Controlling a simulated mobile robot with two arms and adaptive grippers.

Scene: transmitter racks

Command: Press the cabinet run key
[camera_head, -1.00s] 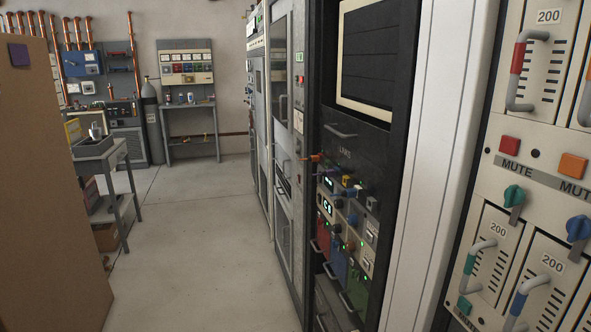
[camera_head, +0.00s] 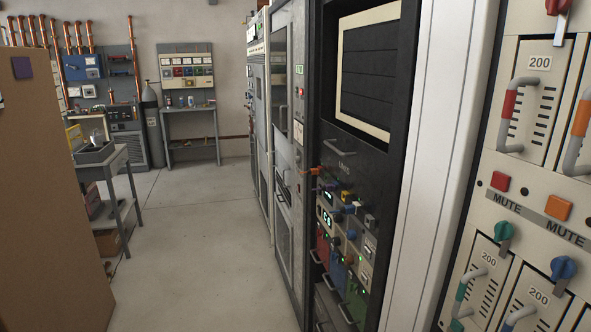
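Neither of my grippers is in view. A row of tall equipment cabinets runs along the right side. The dark cabinet (camera_head: 395,150) has a cream-framed panel above and a block of small knobs, switches and green-lit indicators (camera_head: 340,218) below. Beyond it stands a grey cabinet (camera_head: 287,150) with small red and green buttons (camera_head: 300,92) on its edge strip. At the near right, a cream panel has a red square button (camera_head: 501,181) and an orange one (camera_head: 558,207) above MUTE labels. I cannot tell which control is the run key.
A brown panel (camera_head: 50,200) stands close at the left. A grey table (camera_head: 117,160) with a tray is beyond it. A workbench (camera_head: 190,115) and a gas cylinder (camera_head: 151,128) stand at the back wall. The concrete floor (camera_head: 195,240) between them is clear.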

